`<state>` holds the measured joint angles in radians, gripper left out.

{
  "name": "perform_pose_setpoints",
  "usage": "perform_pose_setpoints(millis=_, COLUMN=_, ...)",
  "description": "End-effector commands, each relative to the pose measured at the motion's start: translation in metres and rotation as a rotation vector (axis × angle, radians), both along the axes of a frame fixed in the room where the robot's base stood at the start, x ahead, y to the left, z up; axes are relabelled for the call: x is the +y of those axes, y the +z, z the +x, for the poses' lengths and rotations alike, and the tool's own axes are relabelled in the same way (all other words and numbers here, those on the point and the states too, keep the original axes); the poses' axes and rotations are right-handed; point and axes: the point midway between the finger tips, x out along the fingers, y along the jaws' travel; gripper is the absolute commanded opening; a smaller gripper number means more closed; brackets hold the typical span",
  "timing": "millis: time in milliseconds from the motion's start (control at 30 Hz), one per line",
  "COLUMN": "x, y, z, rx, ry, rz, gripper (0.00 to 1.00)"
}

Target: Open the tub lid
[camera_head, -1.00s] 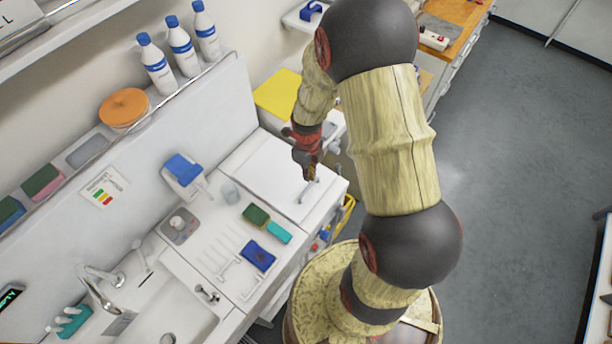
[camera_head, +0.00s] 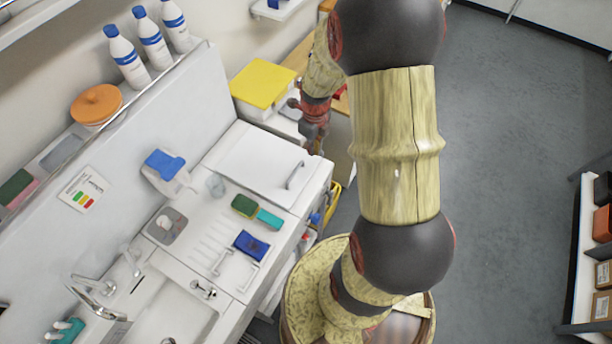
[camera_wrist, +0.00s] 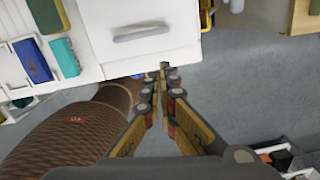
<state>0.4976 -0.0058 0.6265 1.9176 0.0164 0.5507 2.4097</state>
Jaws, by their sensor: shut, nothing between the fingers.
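The tub lid appears to be the white flat panel (camera_head: 255,165) with a grey bar handle (camera_head: 294,175), set in the counter in the head view. It lies flat and shut. In the wrist view the white panel (camera_wrist: 100,22) and its handle (camera_wrist: 143,33) show at the top. My gripper (camera_wrist: 163,70) is shut and empty, its fingertips together below and right of the handle, off the panel's edge and apart from it. In the head view my gripper (camera_head: 318,148) is just beyond the lid's right corner, partly hidden by my arm.
A white box with a yellow top (camera_head: 263,82) stands behind the lid. Open grey floor (camera_head: 500,150) lies to the right.

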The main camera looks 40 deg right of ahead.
Motion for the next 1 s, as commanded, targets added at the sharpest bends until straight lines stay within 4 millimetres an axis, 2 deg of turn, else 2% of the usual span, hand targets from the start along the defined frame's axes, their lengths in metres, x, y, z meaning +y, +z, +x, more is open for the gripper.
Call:
perform_pose_setpoints(millis=33, x=-0.007, y=-0.018, z=-0.002, rx=-0.017, ry=-0.029, rz=0.001, gripper=0.0)
perform_pose_setpoints(millis=100, x=-0.014, y=-0.028, z=-0.004, rx=-0.038, ry=-0.06, rz=0.007, gripper=0.0)
perform_pose_setpoints(millis=433, x=-0.031, y=-0.058, z=-0.013, rx=-0.146, ry=-0.103, rz=0.051, gripper=0.0)
perform_pose_setpoints(millis=567, x=-0.028, y=-0.061, z=-0.013, rx=-0.2, ry=-0.06, rz=0.077, gripper=0.0)
perform_pose_setpoints(millis=667, x=-0.016, y=-0.049, z=-0.008, rx=-0.227, ry=0.012, rz=0.102, gripper=0.0)
perform_pose_setpoints(millis=800, x=-0.008, y=-0.048, z=-0.006, rx=-0.241, ry=0.095, rz=0.115, gripper=0.0)
perform_pose_setpoints(millis=1000, x=-0.006, y=-0.057, z=-0.004, rx=-0.241, ry=0.144, rz=0.111, gripper=0.0)
